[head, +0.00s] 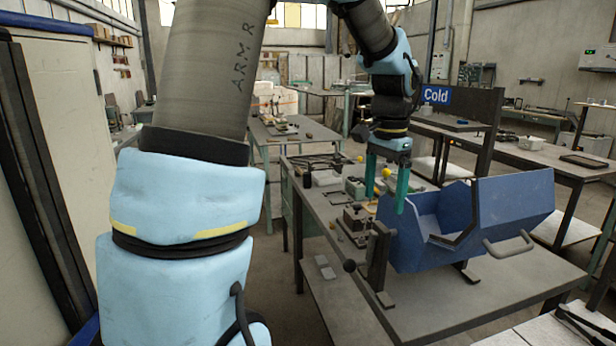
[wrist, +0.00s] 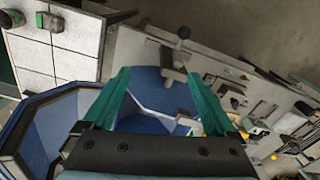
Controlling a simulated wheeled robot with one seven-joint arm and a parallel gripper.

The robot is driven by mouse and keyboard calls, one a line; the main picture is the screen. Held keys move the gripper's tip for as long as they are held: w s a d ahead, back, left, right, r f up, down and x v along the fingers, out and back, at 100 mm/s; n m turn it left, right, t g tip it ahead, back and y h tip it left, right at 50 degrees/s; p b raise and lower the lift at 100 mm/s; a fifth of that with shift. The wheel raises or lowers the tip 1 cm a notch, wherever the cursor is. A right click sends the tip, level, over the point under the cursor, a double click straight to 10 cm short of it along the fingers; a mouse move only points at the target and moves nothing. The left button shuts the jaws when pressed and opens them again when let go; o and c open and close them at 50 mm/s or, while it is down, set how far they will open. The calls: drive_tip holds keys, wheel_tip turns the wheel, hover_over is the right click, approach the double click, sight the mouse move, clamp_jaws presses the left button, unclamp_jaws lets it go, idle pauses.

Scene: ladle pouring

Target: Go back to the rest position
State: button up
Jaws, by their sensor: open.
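The blue ladle (head: 525,205) sits on a stand on the grey table (head: 450,310) in the head view. It is a faceted, open-topped trough with a grey bar handle (head: 510,246) at its right. A dark upright lever with a round knob (head: 350,266) stands at its left end. My gripper (head: 386,185) has green fingers, open and pointing down by the ladle's left end. In the wrist view, the blue ladle (wrist: 150,82) shows between and beyond the fingers of my gripper (wrist: 157,74), and nothing is gripped. Whether the fingers touch the ladle is unclear.
Small metal parts and fittings (head: 355,215) crowd the table behind and left of the ladle. A blue "Cold" sign (head: 436,95) stands on a dark panel behind it. Another long bench (head: 540,155) runs at the right. The table's front edge is mostly clear.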

drive_tip(key=s+a+f+n+b, duration=0.3)
drive_tip(key=a+f, duration=0.5)
drive_tip(key=a, duration=0.3)
drive_tip(key=s+a+f+n+t+b, duration=0.1)
drive_tip(key=s+a+f+n+b, duration=0.3)
drive_tip(key=a+f+n, duration=0.3)
drive_tip(key=a+f, duration=0.2)
drive_tip(key=a, duration=0.2)
drive_tip(key=shift+s+a+n, duration=0.15)
drive_tip(key=shift+s+n, duration=0.25)
drive_tip(key=shift+c, duration=0.4)
